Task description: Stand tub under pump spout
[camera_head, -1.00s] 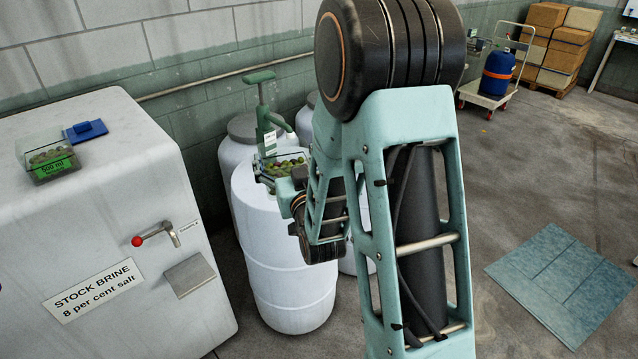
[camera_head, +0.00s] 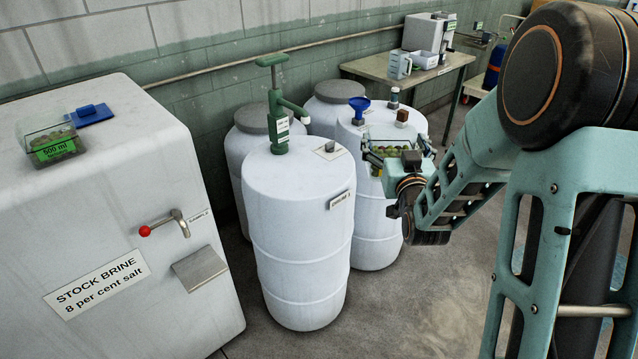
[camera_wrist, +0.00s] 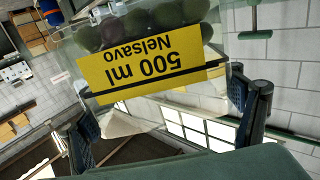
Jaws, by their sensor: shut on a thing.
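My gripper (camera_head: 398,158) is shut on a clear tub (camera_head: 390,146) of green and dark olives. In the wrist view the tub, with its yellow "500 ml Nelsavo" label (camera_wrist: 150,62), sits between my fingers (camera_wrist: 165,122). The green hand pump (camera_head: 279,115) stands on the near white drum (camera_head: 298,230). Its spout (camera_head: 294,107) points right over the drum top. The tub is held to the right of the spout, apart from it, in front of another white drum (camera_head: 374,220).
A metal plate (camera_head: 328,150) lies on the pump drum's top. A blue funnel (camera_head: 359,108) stands on the drum behind my gripper. Left, the white brine tank (camera_head: 140,240) bears a green-labelled tub (camera_head: 55,147) and blue lid (camera_head: 90,114). A bench (camera_head: 385,70) stands behind.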

